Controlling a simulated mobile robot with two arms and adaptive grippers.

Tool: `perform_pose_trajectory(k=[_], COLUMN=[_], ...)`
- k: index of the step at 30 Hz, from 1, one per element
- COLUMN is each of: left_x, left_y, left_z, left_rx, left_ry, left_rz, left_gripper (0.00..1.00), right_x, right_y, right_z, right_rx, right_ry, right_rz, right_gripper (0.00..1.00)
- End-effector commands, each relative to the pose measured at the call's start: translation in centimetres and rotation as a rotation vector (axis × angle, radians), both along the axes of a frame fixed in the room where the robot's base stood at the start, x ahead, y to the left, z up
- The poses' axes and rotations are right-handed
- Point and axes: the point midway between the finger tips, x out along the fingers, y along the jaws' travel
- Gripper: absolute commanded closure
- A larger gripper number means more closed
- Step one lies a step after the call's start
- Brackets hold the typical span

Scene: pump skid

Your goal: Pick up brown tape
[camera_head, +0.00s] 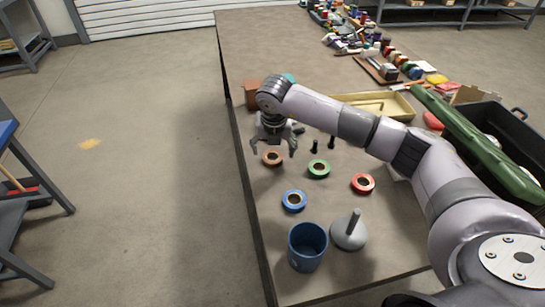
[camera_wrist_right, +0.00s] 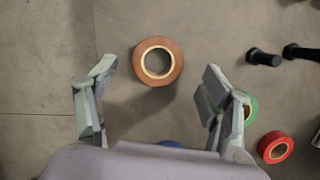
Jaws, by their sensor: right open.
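The brown tape (camera_head: 272,158) is a flat roll lying on the table near its left edge. In the right wrist view the brown tape (camera_wrist_right: 158,61) lies just beyond the fingertips, in the span between them. My right gripper (camera_head: 279,148) is above the tape, pointing down, with its fingers apart and nothing between them. The right wrist view shows the open right gripper (camera_wrist_right: 155,80) with one finger on each side. My left gripper is not in view.
Green tape (camera_head: 318,169), blue tape (camera_head: 293,200) and red tape (camera_head: 362,183) lie nearby. Black bolts (camera_head: 315,146) stand to the right. A yellow tray (camera_head: 397,108) lies behind.

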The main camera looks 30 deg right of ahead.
Motion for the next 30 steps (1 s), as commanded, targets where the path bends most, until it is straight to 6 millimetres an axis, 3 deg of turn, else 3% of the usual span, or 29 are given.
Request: perform_pose_trajectory(k=[6,15,30], left_x=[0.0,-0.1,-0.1], left_y=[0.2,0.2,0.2], left_z=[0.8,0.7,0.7], left_rx=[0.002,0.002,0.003], left_ry=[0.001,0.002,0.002], left_rz=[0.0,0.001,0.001], left_gripper=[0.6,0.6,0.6], right_x=[0.6,0.7,0.7], right_y=[-0.1,-0.2,-0.2], right_z=[-2.8,-3.2,-3.2], right_rx=[-0.001,0.0,0.0], right_ry=[0.001,0.0,0.0], right_rz=[0.001,0.001,0.001], right_gripper=[0.27,0.27,0.61])
